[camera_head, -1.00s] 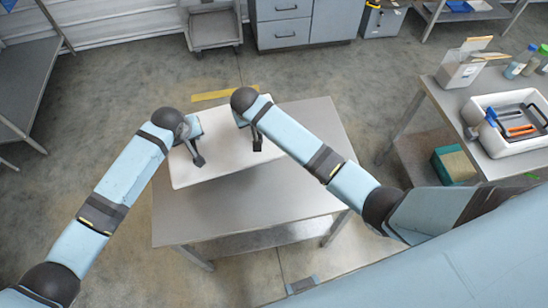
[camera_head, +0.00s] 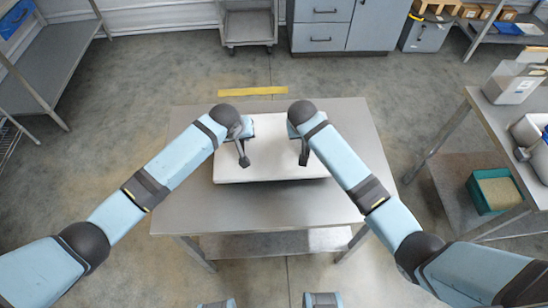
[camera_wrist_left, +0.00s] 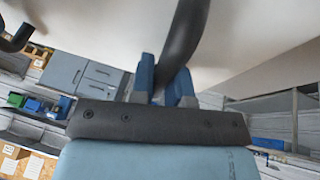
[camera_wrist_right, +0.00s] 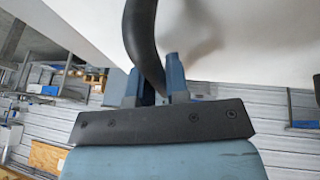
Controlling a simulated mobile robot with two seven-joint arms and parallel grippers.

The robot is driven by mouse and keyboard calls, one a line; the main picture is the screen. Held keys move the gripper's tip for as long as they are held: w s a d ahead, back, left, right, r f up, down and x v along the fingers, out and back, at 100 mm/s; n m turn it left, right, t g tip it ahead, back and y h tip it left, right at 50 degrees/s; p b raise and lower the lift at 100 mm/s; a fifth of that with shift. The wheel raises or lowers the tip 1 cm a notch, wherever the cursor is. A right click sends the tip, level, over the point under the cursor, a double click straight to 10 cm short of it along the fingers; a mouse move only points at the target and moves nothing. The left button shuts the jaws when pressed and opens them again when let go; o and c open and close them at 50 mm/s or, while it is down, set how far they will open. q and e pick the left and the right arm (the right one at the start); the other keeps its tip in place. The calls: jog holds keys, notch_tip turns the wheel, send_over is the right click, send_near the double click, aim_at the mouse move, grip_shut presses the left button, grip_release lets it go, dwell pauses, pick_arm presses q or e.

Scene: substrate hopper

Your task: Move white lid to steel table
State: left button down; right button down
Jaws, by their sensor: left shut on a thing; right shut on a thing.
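The white lid (camera_head: 270,171) is a flat rectangle over the middle and back of the steel table (camera_head: 270,212) in the head view. Its long edge runs roughly parallel to the table's edge. I cannot tell whether it touches the tabletop or hangs just above it. My left gripper (camera_head: 243,152) is shut on the lid's left dark handle (camera_wrist_left: 182,35). My right gripper (camera_head: 303,150) is shut on the right dark handle (camera_wrist_right: 140,30). The wrist views show the blue fingers around each handle, with the lid's white surface beyond. My grippers partly cover the lid's ends.
A side table (camera_head: 505,125) stands at the right, with a green box (camera_head: 494,190) on its lower shelf. Grey cabinets (camera_head: 345,30) and a cart (camera_head: 248,25) are at the back. The front of the steel table is bare.

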pick_arm(q)
jog(key=shift+f, duration=0.1)
pick_arm(e)
jog(key=shift+f, duration=0.1)
